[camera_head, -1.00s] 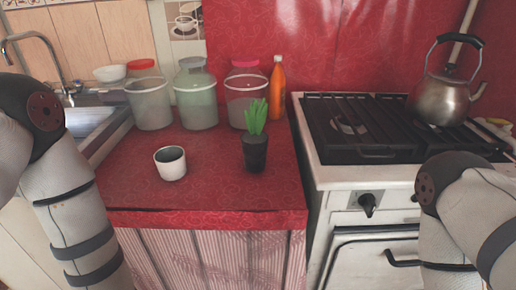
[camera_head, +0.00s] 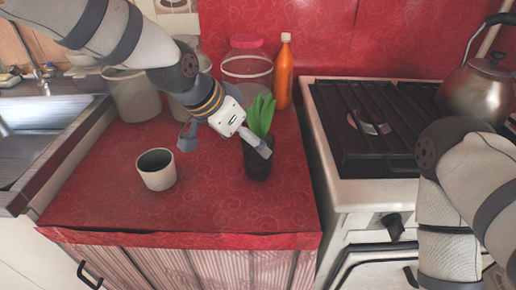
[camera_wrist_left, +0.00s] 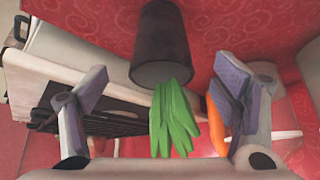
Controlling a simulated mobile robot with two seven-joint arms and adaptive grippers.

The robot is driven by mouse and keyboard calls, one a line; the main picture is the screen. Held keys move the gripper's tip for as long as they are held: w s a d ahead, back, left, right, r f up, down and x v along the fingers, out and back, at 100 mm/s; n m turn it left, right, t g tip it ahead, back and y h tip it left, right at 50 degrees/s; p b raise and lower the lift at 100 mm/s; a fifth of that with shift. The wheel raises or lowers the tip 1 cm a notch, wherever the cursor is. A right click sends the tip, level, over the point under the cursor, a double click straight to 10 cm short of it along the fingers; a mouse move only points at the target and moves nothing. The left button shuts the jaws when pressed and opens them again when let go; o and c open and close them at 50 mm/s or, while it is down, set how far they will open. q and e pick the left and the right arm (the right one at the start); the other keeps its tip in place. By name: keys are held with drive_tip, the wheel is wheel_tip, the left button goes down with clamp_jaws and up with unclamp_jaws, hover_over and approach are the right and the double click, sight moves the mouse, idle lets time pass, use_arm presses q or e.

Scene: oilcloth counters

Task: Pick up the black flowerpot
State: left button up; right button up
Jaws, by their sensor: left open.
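The black flowerpot (camera_head: 257,163) stands upright on the red counter, with a green plant (camera_head: 261,115) rising from it. My left gripper (camera_head: 228,143) is open beside the plant, at the upper left of the pot, and one finger overlaps the pot's upper edge in the head view. In the left wrist view the pot (camera_wrist_left: 161,45) appears beyond the fingertips, with the green leaves (camera_wrist_left: 174,120) between the two open fingers. Nothing is gripped. My right arm shows at the right of the head view, but its gripper is out of frame.
A white cup (camera_head: 157,171) stands left of the pot. An orange bottle (camera_head: 284,75) and a pink-lidded jar (camera_head: 247,65) are behind it. The stove (camera_head: 365,130) with a kettle (camera_head: 487,85) is on the right. The counter's front is clear.

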use_arm(q)
drive_tip(key=b+x, duration=0.1)
drive_tip(key=x, duration=0.7)
drive_tip(key=shift+a+f, duration=0.1)
drive_tip(key=shift+a, duration=0.05)
drive_tip(key=c, duration=1.6)
